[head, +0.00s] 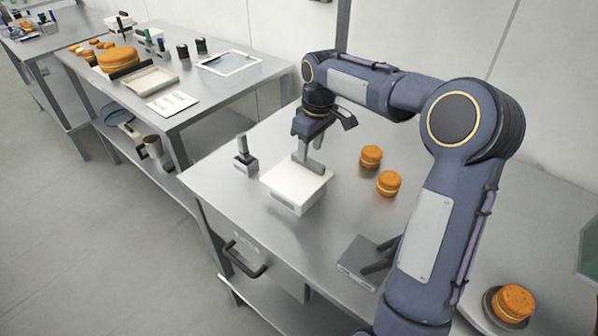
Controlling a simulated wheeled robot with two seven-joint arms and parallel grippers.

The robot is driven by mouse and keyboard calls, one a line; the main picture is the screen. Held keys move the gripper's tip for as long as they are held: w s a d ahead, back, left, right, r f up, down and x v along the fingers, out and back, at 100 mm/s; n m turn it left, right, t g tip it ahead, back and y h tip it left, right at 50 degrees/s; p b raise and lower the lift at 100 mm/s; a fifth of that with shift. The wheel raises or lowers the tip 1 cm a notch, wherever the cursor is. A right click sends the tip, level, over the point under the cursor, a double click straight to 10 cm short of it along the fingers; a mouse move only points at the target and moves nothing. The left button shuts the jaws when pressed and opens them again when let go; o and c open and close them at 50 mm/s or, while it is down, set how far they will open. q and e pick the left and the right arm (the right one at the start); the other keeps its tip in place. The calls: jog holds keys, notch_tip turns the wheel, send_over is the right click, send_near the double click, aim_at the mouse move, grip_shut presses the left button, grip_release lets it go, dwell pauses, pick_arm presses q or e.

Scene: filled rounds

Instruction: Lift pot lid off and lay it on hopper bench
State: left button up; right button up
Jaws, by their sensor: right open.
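A white, square, box-like vessel (291,197) with a pale flat top stands on the near steel bench (230,195); it may be the pot with its lid on. A grey upright piece with a small foot rises from that top, perhaps a handle. My right gripper (326,134) is just above it, jaws apart, with nothing seen held. I cannot tell whether a finger touches the upright piece. My left gripper is not in view. No label shows which bench is the hopper bench.
Two orange filled rounds (371,157) lie right of the vessel; another sits on a dark dish (492,308). A small grey block with a post (246,166) stands left. The far bench (195,112) holds a tray (150,80), sign, white frame and bottles, with some bare room.

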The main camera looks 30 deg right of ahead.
aim_at(308, 160)
jog(key=shift+w+f, duration=0.15)
jog(key=shift+f, duration=0.8)
jog(key=shift+w+f, duration=0.1)
jog(key=shift+f, duration=0.85)
grip_shut()
jog(key=shift+r, duration=0.15)
jog(key=shift+r, duration=0.6)
jog(key=s+a+r+p, duration=0.1)
jog(key=s+a+r, duration=0.2)
jog(key=s+r, duration=0.3)
jog(key=s+a+r+p, duration=0.1)
jog(key=s+a+r, duration=0.3)
jog(key=r, duration=0.6)
jog(key=shift+s+r+p, duration=0.3)
jog(key=shift+s, duration=0.8)
